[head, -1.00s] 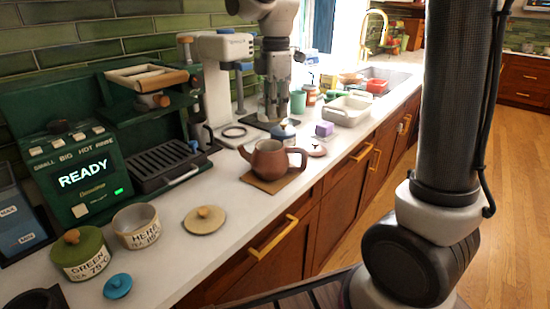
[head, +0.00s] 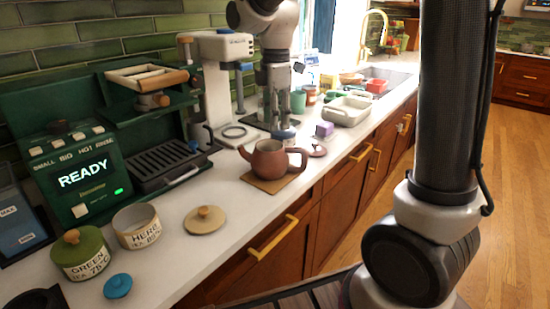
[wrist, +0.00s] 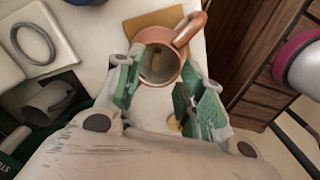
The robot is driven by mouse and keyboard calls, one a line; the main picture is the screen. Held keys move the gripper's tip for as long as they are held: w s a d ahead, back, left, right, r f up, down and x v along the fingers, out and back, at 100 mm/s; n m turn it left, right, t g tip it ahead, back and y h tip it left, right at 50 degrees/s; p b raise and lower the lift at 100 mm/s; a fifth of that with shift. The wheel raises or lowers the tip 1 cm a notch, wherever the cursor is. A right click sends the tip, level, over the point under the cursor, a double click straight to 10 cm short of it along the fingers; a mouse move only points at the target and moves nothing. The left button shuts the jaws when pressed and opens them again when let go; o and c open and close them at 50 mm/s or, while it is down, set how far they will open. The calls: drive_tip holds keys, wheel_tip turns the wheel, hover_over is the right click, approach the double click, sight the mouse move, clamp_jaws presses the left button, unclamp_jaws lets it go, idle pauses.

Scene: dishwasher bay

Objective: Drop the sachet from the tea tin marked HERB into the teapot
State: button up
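The reddish-brown teapot (head: 268,159) stands lidless on a brown mat (head: 262,184); its open mouth also shows in the wrist view (wrist: 160,58). A brownish patch shows inside it; I cannot tell whether it is the sachet. The HERB tin (head: 138,228) is open, with a tan knobbed lid (head: 204,220) beside it. My gripper (head: 284,126) points down just above or behind the teapot in the head view. In the wrist view its green-padded fingers (wrist: 158,92) are apart, with the teapot mouth beyond the gap. No sachet shows clearly between them.
A green tin (head: 82,254) marked GREEN and a blue lid (head: 117,286) stand in the near left. The machine (head: 80,175) reading READY lines the wall. A mauve lid (head: 317,151) and purple box (head: 324,129) lie past the teapot.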

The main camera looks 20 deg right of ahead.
wheel_tip(320, 180, up, 12)
idle(0.5)
drive_tip(key=s+d+f+m+t, duration=0.2)
drive_tip(key=s+d+f+m, duration=0.2)
drive_tip(key=s+d+m, duration=0.3)
drive_tip(key=s+d+f+m+t, duration=0.2)
drive_tip(key=s+d+f+m, duration=0.3)
drive_tip(key=s+m, duration=0.6)
drive_tip(key=s+d, duration=0.2)
drive_tip(key=s, duration=0.2)
drive_tip(key=shift+s+d, duration=0.2)
drive_tip(key=shift+d, duration=0.05)
